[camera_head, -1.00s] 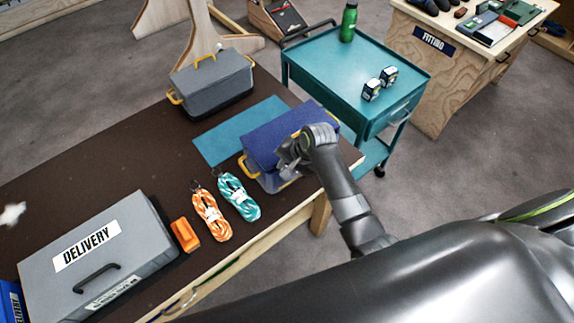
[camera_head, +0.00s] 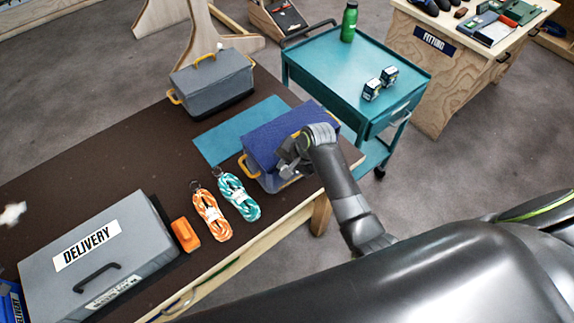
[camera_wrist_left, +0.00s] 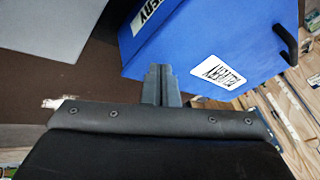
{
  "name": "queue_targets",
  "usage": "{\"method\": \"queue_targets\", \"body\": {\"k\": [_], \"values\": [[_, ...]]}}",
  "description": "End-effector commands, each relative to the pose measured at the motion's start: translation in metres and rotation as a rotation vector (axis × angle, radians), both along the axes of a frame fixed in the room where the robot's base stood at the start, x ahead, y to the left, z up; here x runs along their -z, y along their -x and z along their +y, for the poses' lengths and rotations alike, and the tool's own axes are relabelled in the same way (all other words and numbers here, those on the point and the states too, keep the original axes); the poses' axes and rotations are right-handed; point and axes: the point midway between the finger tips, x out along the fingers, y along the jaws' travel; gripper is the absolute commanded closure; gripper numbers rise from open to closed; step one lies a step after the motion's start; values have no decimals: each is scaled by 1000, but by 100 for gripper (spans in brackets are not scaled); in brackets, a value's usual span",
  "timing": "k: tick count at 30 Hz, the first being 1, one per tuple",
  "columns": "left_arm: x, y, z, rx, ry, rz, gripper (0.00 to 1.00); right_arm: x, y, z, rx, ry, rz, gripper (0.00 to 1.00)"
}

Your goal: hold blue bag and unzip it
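The blue bag (camera_head: 275,135), with yellow handles and a grey lower part, stands at the right end of the brown table, beside a flat teal mat (camera_head: 222,143). My right gripper (camera_head: 287,163) is at the near side of the bag, its arm coming in from the right. Its fingertips overlap the bag in the picture, so I cannot tell whether they grip it or which zip part they touch. My left gripper is outside the head view. In the left wrist view its fingers (camera_wrist_left: 160,72) are together and empty, near a blue box (camera_wrist_left: 205,35).
A grey bag (camera_head: 212,85) stands at the far side of the table (camera_head: 110,150). Orange and teal rope bundles (camera_head: 212,216), an orange block (camera_head: 185,236) and a grey DELIVERY case (camera_head: 100,255) lie along the near side. A teal cart (camera_head: 340,75) stands behind the blue bag.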

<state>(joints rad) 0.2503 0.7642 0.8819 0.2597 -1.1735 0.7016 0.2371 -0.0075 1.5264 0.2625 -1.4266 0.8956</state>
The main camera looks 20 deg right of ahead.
Motion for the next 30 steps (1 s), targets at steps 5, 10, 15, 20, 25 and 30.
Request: {"method": "queue_targets", "body": {"k": [5, 10, 15, 20, 25, 30], "values": [[13, -64, -69, 207, 70, 18, 100, 0, 0, 0, 0, 0, -1, 100], [19, -116, -137, 402, 120, 27, 100, 0, -1, 0, 0, 0, -1, 100], [26, -157, -210, 585, 167, 16, 100, 0, -1, 0, 1, 1, -2, 100], [31, -187, -284, 744, 211, -12, 100, 0, -1, 0, 1, 1, -2, 100], [31, -212, -366, 908, 251, -54, 100, 0, -1, 0, 1, 1, -2, 100], [23, -231, -448, 1069, 281, -103, 100, 0, -1, 0, 1, 1, -2, 100]]}}
